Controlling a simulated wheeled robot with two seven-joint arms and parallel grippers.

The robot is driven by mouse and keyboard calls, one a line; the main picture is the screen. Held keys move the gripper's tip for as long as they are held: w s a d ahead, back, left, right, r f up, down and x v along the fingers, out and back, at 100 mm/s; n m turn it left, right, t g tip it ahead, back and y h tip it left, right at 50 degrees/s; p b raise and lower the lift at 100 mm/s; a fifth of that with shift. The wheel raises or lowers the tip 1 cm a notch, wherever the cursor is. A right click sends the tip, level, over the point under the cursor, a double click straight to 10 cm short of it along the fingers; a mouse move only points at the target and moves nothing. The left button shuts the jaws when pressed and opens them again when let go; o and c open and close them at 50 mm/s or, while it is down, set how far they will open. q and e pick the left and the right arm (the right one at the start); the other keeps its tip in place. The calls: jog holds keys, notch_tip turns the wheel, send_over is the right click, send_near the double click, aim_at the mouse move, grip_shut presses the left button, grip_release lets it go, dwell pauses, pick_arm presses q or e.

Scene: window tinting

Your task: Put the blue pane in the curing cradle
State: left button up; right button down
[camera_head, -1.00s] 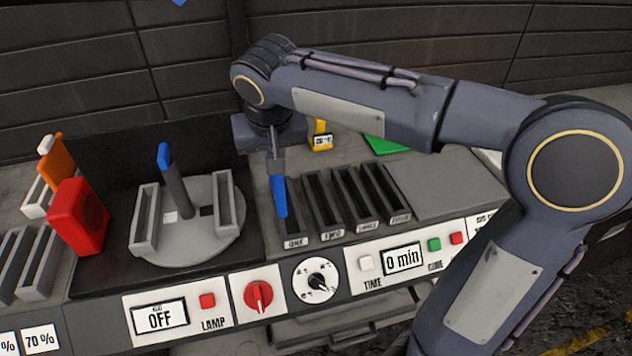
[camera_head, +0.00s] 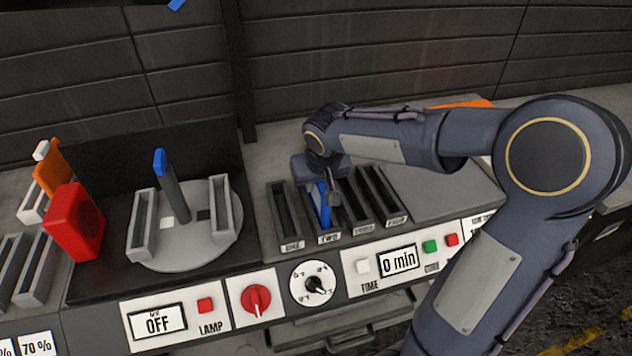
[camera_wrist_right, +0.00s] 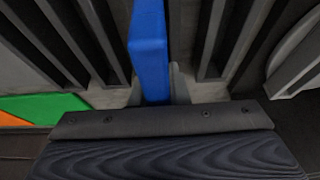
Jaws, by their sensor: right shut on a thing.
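The curing cradle is a row of dark upright slots (camera_head: 287,215) labelled ONE to FOUR. My right gripper (camera_head: 327,190) is shut on the blue pane (camera_head: 320,208) and holds it upright at slot TWO. In the right wrist view the blue pane (camera_wrist_right: 148,50) stands between the gripper's fingers, with dark slot walls on both sides. Its lower end is in line with slot TWO, but how deep it sits I cannot tell. Slots ONE, THREE and FOUR look empty. My left gripper is not in view.
A turntable (camera_head: 196,248) with two grey holders and a blue-tipped post (camera_head: 161,162) stands left of the cradle. A red block (camera_head: 74,222) is farther left. A control panel with a dial (camera_head: 317,285) and "0 min" display (camera_head: 397,259) runs in front.

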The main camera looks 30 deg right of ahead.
jog(key=c, duration=1.8)
grip_release()
jog(key=shift+f, duration=0.15)
jog(key=shift+c, duration=0.2)
jog(key=o, duration=0.4)
jog(key=shift+o, duration=0.2)
jog(key=shift+s+r, duration=0.15)
jog(key=shift+r, duration=0.45)
jog(key=v, duration=1)
jog(key=shift+s+a+r, duration=0.1)
jog(key=shift+s+r, duration=0.25)
jog(key=shift+s, duration=0.15)
jog(key=s+a+f+y, duration=0.2)
jog(key=s+a+f, duration=0.1)
jog(key=s, duration=0.6)
jog(key=s+a+f+n+t+y, duration=0.1)
jog(key=s+a+f+y, duration=0.1)
jog(key=s+f, duration=0.4)
jog(key=s+a, duration=0.1)
jog(key=s, duration=0.2)
jog(key=shift+a+f+y, duration=0.2)
jog(key=shift+y, duration=0.2)
